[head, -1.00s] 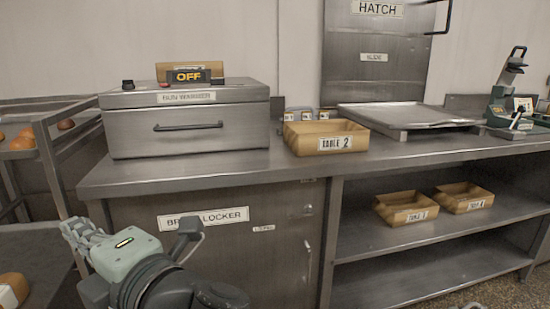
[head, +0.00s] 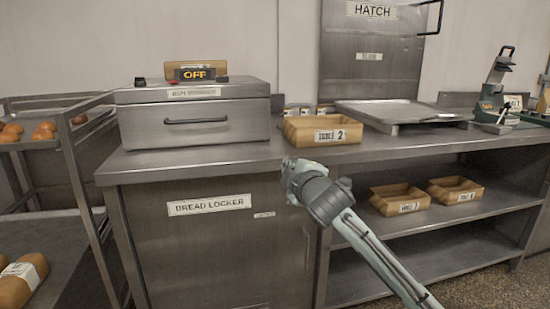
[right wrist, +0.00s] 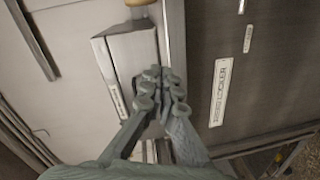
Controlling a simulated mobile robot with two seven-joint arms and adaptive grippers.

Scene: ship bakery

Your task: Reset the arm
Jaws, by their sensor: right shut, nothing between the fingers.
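My right arm comes in from the lower right of the head view, and its grey-green wrist and right gripper (head: 292,172) are in front of the bread locker (head: 160,235), below the counter edge. In the head view the fingers are small and mostly hidden behind the wrist. In the right wrist view the right gripper (right wrist: 165,85) has its fingers together, with nothing between them. Its fingers overlap the bun warmer (right wrist: 130,58) and counter in that picture, apparently without touching. My left gripper is not in view.
The bun warmer (head: 195,133) and a Table 2 box (head: 320,137) stand on the steel counter. A tray (head: 400,113) lies below the hatch (head: 372,60). Two boxes (head: 400,204) (head: 456,196) are on the shelf. A bread rack (head: 70,150) stands at the left.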

